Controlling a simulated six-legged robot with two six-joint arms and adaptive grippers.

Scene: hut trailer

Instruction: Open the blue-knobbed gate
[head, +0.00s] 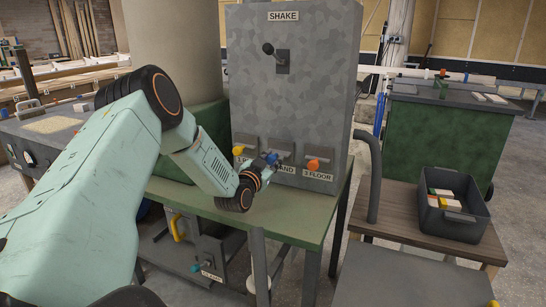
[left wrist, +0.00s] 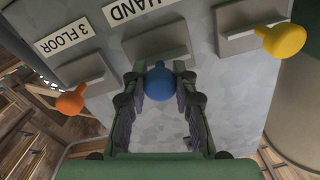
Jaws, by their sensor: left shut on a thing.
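The blue knob (head: 272,158) is the middle one of three knobs low on the grey cabinet (head: 290,100), by a label ending in HAND. It also shows in the left wrist view (left wrist: 160,83), between the fingertips. My left gripper (head: 262,167) reaches in from the left and is shut on this knob; the wrist view shows a finger on each side of it. The grey gate plate (left wrist: 157,45) behind the knob looks close to the cabinet face; the arm partly hides it in the head view. My right gripper is not in view.
A yellow knob (head: 238,151) and an orange knob (head: 313,165) flank the blue one. A lever (head: 269,48) sits above under SHAKE. The green bench (head: 300,218) carries the cabinet. A dark crate (head: 452,222) with blocks stands on a wooden table at right.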

